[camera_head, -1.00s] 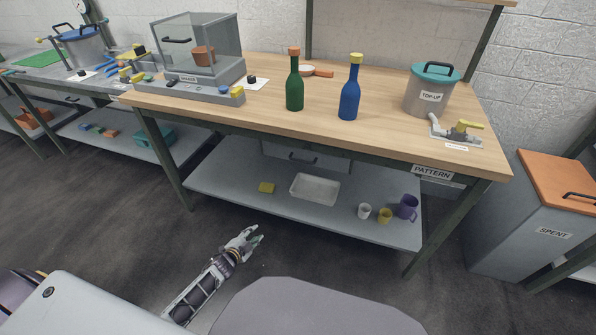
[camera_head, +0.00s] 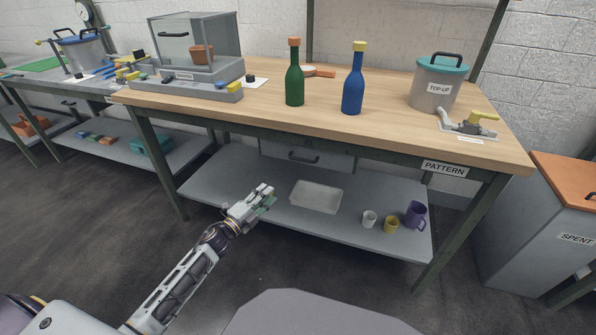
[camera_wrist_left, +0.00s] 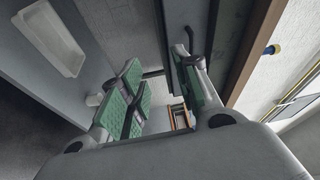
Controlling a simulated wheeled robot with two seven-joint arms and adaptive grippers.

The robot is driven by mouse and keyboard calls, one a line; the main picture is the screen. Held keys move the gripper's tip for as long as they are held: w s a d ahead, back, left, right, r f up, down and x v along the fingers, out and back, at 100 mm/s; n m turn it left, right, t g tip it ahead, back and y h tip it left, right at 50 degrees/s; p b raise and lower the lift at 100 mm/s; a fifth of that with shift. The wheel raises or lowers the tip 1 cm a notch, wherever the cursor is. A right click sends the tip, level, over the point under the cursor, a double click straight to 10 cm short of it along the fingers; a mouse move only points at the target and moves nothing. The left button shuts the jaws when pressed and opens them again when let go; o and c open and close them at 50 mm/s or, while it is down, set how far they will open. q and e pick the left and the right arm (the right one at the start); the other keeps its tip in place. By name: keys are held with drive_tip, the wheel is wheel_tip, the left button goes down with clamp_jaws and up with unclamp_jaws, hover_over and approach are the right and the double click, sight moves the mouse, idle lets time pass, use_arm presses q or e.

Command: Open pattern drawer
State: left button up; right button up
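The grey drawer (camera_head: 330,160) hangs under the wooden table top and looks shut, with a dark bar handle (camera_head: 304,158) on its front. The PATTERN label (camera_head: 444,168) is on the table's front rail, to the right of the drawer. My left gripper (camera_head: 267,193) is in front of the table, lower and left of the handle, not touching it. In the left wrist view its green-padded fingers (camera_wrist_left: 168,98) are apart with nothing between them. A dark handle (camera_wrist_left: 188,38) shows beyond the fingers there. My right gripper is not in view.
A green bottle (camera_head: 295,84) and a blue bottle (camera_head: 352,90) stand on the table top (camera_head: 400,128) above. Floor in front is clear.

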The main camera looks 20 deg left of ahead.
use_arm(q)
drive_tip(key=shift+s+d+r+m+h+b, duration=0.1)
drive_tip(key=shift+d+r+m+h+b, duration=0.4)
drive_tip(key=shift+r, duration=0.3)
drive_tip(key=shift+s+d+r+m+h+b, duration=0.1)
drive_tip(key=shift+d+r+m+h+b, duration=0.15)
drive_tip(key=shift+r+m, duration=0.4)
drive_tip(key=shift+s+d+r+m+h+b, duration=0.1)
drive_tip(key=shift+d+r+m+h+b, duration=0.3)
drive_tip(key=shift+r, duration=0.5)
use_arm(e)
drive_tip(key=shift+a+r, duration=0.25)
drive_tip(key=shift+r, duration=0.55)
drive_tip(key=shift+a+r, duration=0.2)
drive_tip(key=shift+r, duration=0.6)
use_arm(q)
drive_tip(key=shift+w+d, duration=0.1)
drive_tip(key=b+x, duration=0.2)
drive_tip(key=x, duration=1.1)
drive_tip(key=shift+w+r, duration=0.25)
drive_tip(key=shift+w, duration=0.05)
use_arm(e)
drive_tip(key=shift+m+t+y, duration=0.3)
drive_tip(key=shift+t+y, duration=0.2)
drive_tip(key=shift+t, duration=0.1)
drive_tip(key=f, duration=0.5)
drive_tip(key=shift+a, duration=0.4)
